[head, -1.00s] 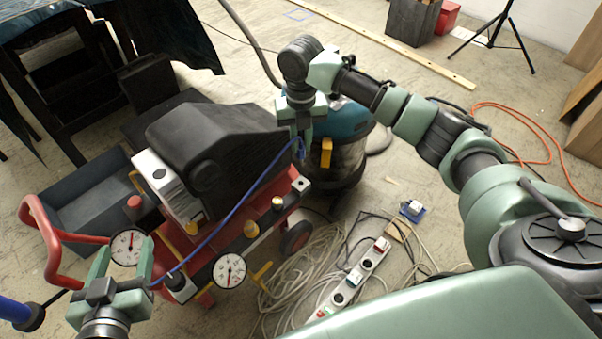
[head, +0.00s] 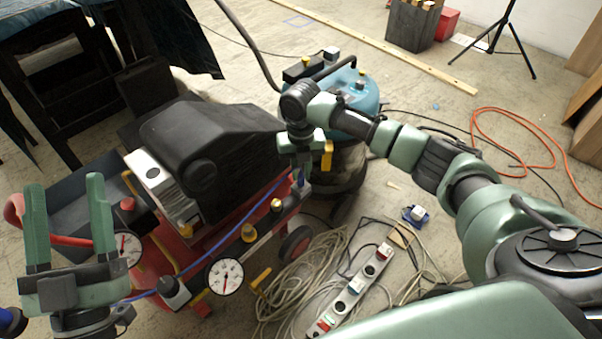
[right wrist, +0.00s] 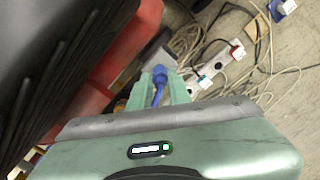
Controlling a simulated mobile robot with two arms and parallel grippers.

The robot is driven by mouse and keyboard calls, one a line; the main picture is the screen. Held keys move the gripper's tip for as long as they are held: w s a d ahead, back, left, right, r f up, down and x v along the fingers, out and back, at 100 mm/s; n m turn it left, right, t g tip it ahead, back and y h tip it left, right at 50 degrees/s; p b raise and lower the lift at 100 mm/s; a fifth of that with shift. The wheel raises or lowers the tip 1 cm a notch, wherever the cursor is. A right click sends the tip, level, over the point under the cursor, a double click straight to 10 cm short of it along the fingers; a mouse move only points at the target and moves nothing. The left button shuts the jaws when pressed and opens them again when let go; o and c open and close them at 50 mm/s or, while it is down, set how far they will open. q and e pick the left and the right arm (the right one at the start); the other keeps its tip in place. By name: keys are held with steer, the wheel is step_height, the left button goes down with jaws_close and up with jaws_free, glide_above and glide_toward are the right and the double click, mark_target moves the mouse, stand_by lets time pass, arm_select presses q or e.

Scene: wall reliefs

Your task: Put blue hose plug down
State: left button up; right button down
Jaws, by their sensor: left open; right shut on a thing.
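My right gripper (head: 299,172) is shut on the blue hose plug (head: 299,181), which points down beside the right end of the red compressor. In the right wrist view the plug (right wrist: 160,77) sits between the two fingertips (right wrist: 159,88). The blue hose (head: 232,230) runs from the plug down-left across the front of the compressor (head: 210,150) to the lower left. Whether the plug touches anything below cannot be told. My left gripper (head: 66,185) is open and empty, its fingers upright at the lower left, in front of the compressor's left end.
A round gauge (head: 224,277) and yellow-handled valves line the compressor's front. A teal vacuum cleaner (head: 345,105) stands behind my right gripper. A white power strip (head: 355,290) and tangled cables (head: 300,285) lie on the floor.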

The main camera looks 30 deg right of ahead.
steer(key=shift+f, duration=0.1)
steer(key=shift+f, duration=0.1)
steer(key=c, duration=1.3)
jaws_free()
